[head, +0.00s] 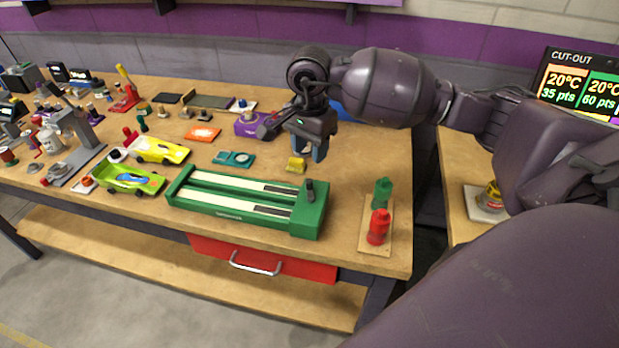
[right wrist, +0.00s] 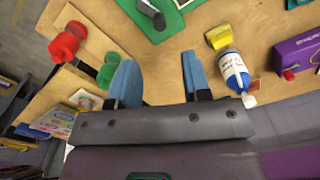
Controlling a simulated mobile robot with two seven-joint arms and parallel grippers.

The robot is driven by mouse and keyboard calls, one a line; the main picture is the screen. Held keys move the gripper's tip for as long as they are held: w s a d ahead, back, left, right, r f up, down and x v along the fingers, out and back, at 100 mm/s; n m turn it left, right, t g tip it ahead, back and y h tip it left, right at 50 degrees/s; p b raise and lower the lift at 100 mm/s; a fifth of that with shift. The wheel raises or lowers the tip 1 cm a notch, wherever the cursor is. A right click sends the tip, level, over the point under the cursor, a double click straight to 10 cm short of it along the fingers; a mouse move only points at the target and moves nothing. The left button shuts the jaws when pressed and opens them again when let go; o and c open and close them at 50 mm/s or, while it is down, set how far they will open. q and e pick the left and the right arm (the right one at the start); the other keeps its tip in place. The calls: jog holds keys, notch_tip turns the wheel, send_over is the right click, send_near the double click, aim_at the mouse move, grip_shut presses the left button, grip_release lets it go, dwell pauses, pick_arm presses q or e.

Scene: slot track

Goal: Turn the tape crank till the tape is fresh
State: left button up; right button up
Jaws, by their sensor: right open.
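The green tape unit (head: 240,213) lies near the table's front edge, with two long white tape strips that have dark stretches toward the right. Its dark crank knob (head: 310,190) stands upright at the right end. The knob also shows at the top of the right wrist view (right wrist: 152,14), beyond the fingers. My right gripper (head: 311,152) is above the table, behind and above the crank end. Its blue fingers (right wrist: 160,78) are apart with nothing between them, and it does not touch the crank. My left gripper is not in view.
A white bottle (right wrist: 233,70) and purple box (head: 250,126) are nearby. Toy cars (head: 128,181) stand to the left.

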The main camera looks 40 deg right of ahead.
aim_at(310, 180)
notch_tip(310, 180, down, 9)
dwell(0.4)
jog(key=shift+c, duration=0.4)
grip_shut()
